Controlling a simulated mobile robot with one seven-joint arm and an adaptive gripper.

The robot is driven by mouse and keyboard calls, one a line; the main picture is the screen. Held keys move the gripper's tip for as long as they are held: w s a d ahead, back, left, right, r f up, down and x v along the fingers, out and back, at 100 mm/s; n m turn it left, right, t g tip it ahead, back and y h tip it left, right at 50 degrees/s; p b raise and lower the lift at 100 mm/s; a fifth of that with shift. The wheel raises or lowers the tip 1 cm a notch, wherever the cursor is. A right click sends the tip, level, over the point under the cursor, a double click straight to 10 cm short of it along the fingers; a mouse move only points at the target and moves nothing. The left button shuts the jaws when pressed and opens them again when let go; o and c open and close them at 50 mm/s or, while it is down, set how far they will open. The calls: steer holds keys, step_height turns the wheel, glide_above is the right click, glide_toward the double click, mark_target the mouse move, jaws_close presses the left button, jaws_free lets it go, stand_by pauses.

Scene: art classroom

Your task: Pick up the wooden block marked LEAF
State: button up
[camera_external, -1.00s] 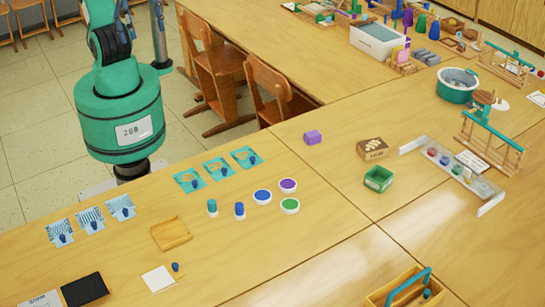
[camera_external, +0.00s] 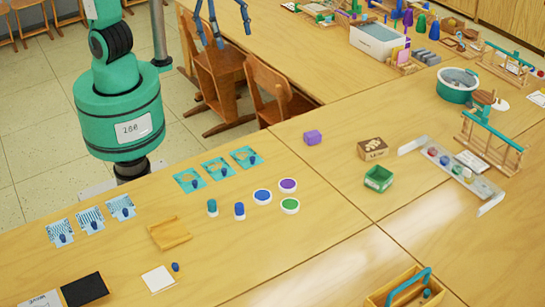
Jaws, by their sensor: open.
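The label is too small to read for certain, but this block looks like the LEAF one. My gripper (camera_external: 222,40) hangs at the top of the view with its dark fingers spread open and empty. It appears over the wooden chairs, well to the left of the block and apart from it.
Several round lidded pots (camera_external: 262,197) are nearer the left.

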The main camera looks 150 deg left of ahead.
steer(key=w+a+f, duration=0.4)
steer(key=a+f, duration=0.1)
steer(key=a, duration=0.4)
steer(key=w+a+f+g+p, duration=0.1)
steer(key=w+a+f, duration=0.35)
steer(key=a, duration=0.45)
steer(key=w+a+f, duration=0.4)
steer(key=a+f, duration=0.1)
steer(key=a, duration=0.5)
steer(key=s+a+f, duration=0.3)
steer(key=a+f, duration=1)
steer(key=s+a+f+m+g+h, duration=0.1)
steer(key=s+a+f, duration=0.2)
steer(key=a+f, duration=0.9)
steer(key=shift+s+a+f+p, duration=0.2)
steer(key=shift+a+f+p, duration=0.25)
steer(key=shift+a, duration=0.2)
glide_above(372, 144)
steer(key=f, duration=0.7)
steer(key=shift+s+b, duration=0.35)
steer(key=shift+s, duration=0.05)
steer(key=shift+w+f, duration=0.15)
steer(key=shift+f, duration=0.55)
steer(key=shift+f, duration=0.15)
